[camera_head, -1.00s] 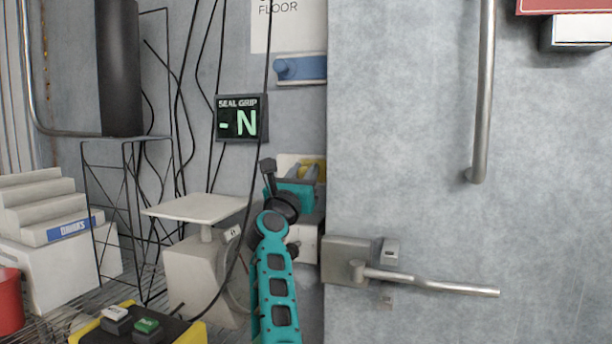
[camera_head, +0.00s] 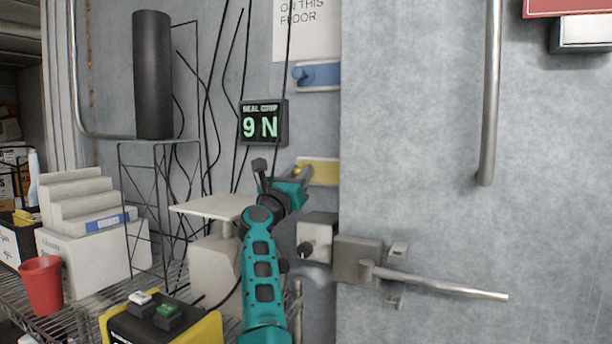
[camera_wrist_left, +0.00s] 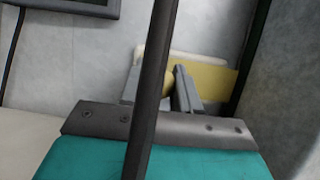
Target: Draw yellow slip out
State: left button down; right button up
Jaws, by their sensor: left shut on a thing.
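The yellow slip (camera_head: 322,172) is a flat strip on the grey wall, its right end meeting the edge of the large grey door panel (camera_head: 440,150). It also shows in the wrist view (camera_wrist_left: 215,82), over a pale plate. My left gripper (camera_head: 302,172) is at the slip's left end, its two grey fingers shut on the rounded yellow knob there. In the wrist view the fingers (camera_wrist_left: 169,83) hide part of that knob. The seal grip display (camera_head: 263,122) above reads 9 N. My right gripper is out of view.
A blue slip (camera_head: 318,75) with a knob is on the wall above. A metal latch with a long handle (camera_head: 435,287) and a vertical bar (camera_head: 489,90) are on the door. A white platform (camera_head: 205,206) is left of my arm. A red cup (camera_head: 41,285) stands far left.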

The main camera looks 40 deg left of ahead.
pick_arm(q)
jog(key=c, duration=0.8)
grip_release()
jog(key=shift+d, duration=0.1)
jog(key=v, duration=1.3)
jog(key=shift+d, duration=0.1)
